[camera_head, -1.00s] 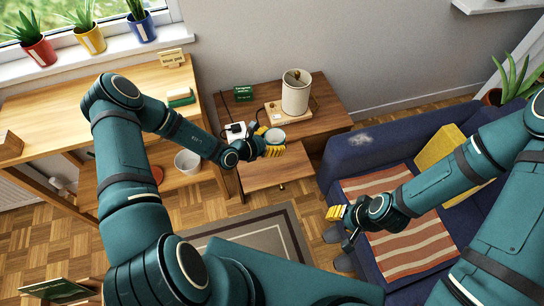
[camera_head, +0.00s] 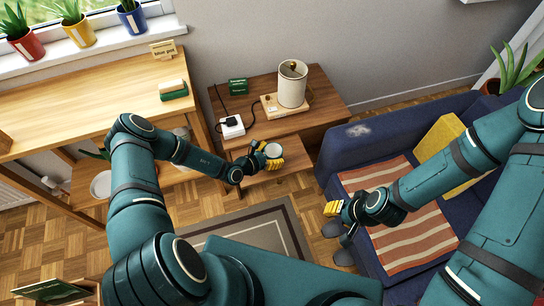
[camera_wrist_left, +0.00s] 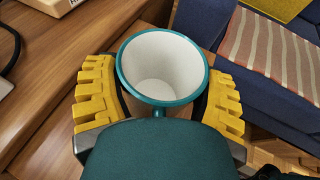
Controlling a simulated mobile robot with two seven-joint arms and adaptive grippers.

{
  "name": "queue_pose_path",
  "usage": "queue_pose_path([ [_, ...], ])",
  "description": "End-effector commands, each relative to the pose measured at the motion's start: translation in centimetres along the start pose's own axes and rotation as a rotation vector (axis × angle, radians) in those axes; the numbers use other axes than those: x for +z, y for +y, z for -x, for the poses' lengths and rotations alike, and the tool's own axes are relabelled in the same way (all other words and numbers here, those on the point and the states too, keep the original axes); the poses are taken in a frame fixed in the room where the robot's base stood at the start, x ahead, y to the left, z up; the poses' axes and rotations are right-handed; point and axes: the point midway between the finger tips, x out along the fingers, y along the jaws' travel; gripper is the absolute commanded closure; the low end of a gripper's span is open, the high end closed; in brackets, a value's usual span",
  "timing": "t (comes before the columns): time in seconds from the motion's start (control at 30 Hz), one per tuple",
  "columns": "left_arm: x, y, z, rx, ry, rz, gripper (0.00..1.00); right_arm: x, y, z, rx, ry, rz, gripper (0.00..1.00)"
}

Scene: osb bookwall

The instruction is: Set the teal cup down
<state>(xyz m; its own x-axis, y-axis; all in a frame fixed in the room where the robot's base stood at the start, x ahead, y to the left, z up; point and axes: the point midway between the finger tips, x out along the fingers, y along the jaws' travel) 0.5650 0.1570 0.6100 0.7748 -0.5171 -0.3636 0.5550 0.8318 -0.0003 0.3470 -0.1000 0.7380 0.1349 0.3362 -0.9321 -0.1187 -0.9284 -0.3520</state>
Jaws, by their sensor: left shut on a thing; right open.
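The teal cup (camera_wrist_left: 162,67) has a white inside and a teal rim. It is upright between the yellow fingers of my left gripper (camera_wrist_left: 160,100), which is shut on it. The cup also shows in the head view (camera_head: 273,151), where my left gripper (camera_head: 265,158) holds it over the front part of the low wooden side table (camera_head: 325,110). The gap between the cup's base and the wood below is hidden. My right gripper (camera_head: 338,216) is open and empty, in front of the sofa.
A cream cylinder (camera_head: 292,84) stands on a wooden board on the side table. A white socket block (camera_head: 231,126) with a cable and a green box (camera_head: 238,86) are left of it. The blue sofa (camera_head: 360,155) stands right, a wooden desk (camera_head: 90,95) left.

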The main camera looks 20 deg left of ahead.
Motion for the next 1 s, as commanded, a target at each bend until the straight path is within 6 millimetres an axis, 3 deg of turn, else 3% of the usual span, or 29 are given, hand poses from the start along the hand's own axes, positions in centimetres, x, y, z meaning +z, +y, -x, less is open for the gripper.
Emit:
queue_pose_path([
  [0.07, -0.8, 0.0, -0.3, 0.001, -0.001, 0.001, 0.71, 0.0, 0.2, -0.4, 0.000, 0.002, 0.000, 0.61],
  [0.47, -1.1, 0.0, -0.5, 0.000, -0.001, -0.001, 0.71, -0.1, 0.2, -0.5, 0.000, 0.003, 0.000, 0.61],
  [0.5, -1.1, 0.0, -0.4, 0.000, 0.000, -0.001, 0.11, -0.1, 0.2, -0.4, 0.000, 0.003, 0.000, 0.61],
  [0.53, -1.1, 0.0, -0.4, 0.000, 0.001, -0.001, 0.01, -0.1, 0.1, -0.4, 0.000, 0.003, 0.000, 0.61],
  [0.87, -0.8, 0.0, -0.3, 0.000, 0.000, 0.000, 0.00, -0.1, 0.1, -0.3, 0.000, 0.002, 0.000, 0.61],
  [1.0, -0.7, 0.1, 1.2, 0.000, 0.003, 0.000, 0.00, 0.0, -0.1, 0.2, 0.000, 0.000, 0.000, 0.61],
])
